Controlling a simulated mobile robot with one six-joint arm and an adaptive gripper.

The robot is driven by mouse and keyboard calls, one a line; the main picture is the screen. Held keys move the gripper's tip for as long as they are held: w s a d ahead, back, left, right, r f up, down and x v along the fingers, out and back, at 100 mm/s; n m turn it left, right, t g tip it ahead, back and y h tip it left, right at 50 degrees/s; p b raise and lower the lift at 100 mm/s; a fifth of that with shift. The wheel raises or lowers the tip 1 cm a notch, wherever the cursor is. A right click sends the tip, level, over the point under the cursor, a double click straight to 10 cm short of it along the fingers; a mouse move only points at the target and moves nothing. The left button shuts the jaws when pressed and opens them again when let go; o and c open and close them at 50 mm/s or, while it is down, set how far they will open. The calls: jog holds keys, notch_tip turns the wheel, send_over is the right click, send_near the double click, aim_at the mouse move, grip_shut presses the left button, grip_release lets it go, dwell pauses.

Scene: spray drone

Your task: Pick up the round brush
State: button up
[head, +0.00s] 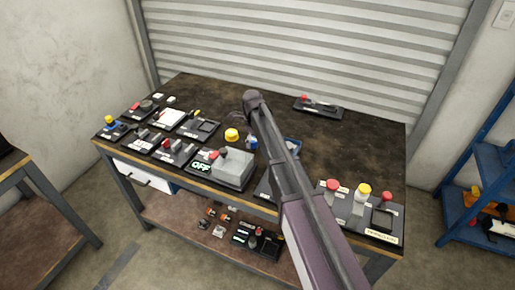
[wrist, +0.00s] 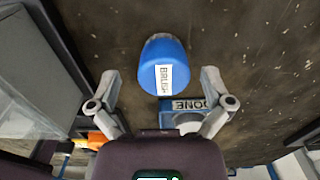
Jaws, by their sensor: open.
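A blue rounded cylinder (wrist: 164,60) with a white label reading "BRUSH" stands in the upper middle of the wrist view. It is the only thing there marked as a brush. In the head view a small blue object (head: 252,143) beside my arm seems to be the same thing. My gripper (wrist: 160,88) is open, its two fingers spread to the left and right of the cylinder's near side. I cannot tell how far the cylinder lies from the fingertips. Nothing is held. In the head view my arm hides most of the gripper.
A blue-edged holder (wrist: 190,117) marked "ONE" or "DONE" sits close to the right finger. A grey box (head: 232,170) and a yellow round object (head: 231,134) stand nearby on the dark workbench (head: 362,148). Several switch panels line its front and left.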

jog(key=shift+f+b, duration=0.7)
jog(key=shift+f, duration=0.25)
jog(key=c, duration=1.2)
